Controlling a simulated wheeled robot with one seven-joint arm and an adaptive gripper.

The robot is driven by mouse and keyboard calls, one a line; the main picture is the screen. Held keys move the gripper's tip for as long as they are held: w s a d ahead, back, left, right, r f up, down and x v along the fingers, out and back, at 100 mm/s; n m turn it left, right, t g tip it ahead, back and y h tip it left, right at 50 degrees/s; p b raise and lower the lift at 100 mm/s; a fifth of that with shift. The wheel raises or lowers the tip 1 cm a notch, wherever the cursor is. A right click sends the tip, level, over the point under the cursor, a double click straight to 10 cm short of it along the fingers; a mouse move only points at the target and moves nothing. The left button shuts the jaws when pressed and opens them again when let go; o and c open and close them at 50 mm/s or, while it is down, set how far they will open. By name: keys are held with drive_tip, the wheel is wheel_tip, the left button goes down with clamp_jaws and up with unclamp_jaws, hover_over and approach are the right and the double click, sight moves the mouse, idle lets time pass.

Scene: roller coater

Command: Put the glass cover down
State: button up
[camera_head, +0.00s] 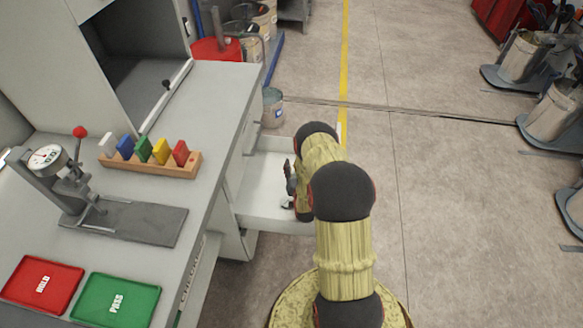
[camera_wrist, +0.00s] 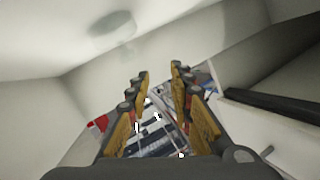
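No pane that I can clearly make out as the glass cover shows. A pale bar with a dark knob (camera_head: 166,84) runs along the bottom of the dark cabinet opening (camera_head: 135,50); I cannot tell whether it belongs to the cover. My gripper (camera_head: 289,185) is right of the counter, by the open white drawer (camera_head: 262,205), largely hidden by my arm. The wrist view shows my gripper (camera_wrist: 159,72) with its yellow and black fingers apart and nothing held between them. Pale surfaces surround it there.
On the counter (camera_head: 215,100) are a wooden rack (camera_head: 150,165) with coloured pieces, a dial gauge stand (camera_head: 130,222), a red tray (camera_head: 42,283) and a green tray (camera_head: 115,300). A bucket (camera_head: 272,108) stands on the floor behind the drawer.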

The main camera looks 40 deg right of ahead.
drive_tip(key=shift+o, duration=0.7)
drive_tip(key=shift+r, duration=0.15)
drive_tip(key=shift+r, duration=0.35)
drive_tip(key=p+v, duration=0.3)
drive_tip(key=v, duration=0.4)
drive_tip(key=shift+s+r, duration=0.2)
drive_tip(key=shift+a, duration=0.15)
